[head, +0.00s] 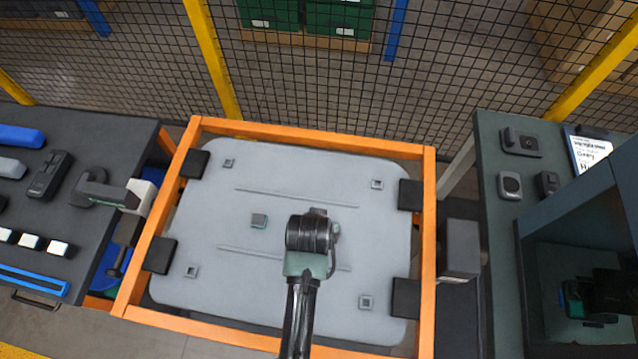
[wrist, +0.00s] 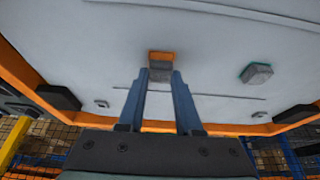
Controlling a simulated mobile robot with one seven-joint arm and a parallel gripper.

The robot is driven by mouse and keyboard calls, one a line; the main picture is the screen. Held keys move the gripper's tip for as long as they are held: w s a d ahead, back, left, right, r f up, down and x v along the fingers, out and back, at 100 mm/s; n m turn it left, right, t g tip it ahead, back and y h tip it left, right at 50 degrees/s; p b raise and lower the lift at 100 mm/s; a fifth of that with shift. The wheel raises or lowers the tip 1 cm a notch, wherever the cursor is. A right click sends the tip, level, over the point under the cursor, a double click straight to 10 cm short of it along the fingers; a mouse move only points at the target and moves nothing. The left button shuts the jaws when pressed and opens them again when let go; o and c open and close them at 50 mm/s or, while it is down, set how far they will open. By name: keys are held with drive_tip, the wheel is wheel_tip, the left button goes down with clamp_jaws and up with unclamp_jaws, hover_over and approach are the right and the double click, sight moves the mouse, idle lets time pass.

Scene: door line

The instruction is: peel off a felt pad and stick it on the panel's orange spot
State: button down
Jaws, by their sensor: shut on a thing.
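The grey panel (head: 215,265) lies in an orange frame (head: 427,250); its underside of view also fills the wrist view (wrist: 90,40). My gripper (wrist: 161,76) is shut on a small grey felt pad (wrist: 160,73), held between the two fingertips. The orange spot (wrist: 161,56) shows just beyond the pad, partly covered by it in the wrist view. I cannot tell whether the pad touches the panel. In the head view my wrist hides the fingertips and the orange spot.
Black blocks (head: 159,255) line the frame's inner sides. A dark bench (head: 100,130) with several tools and small blocks stands left. A dark green bench (head: 490,215) with small devices and an open housing (head: 550,235) stands right. Mesh fencing (head: 300,90) closes the back.

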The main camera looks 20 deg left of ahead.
drive_tip(key=shift+f, duration=0.6)
idle(1.1)
drive_tip(key=c, duration=0.5)
unclamp_jaws()
drive_tip(key=shift+r, duration=0.1)
drive_tip(key=b+v, duration=0.1)
drive_tip(key=v, duration=1.1)
drive_tip(key=shift+s+r+b, duration=0.15)
drive_tip(key=shift+r+b, duration=0.2)
drive_tip(key=shift+d, duration=0.1)
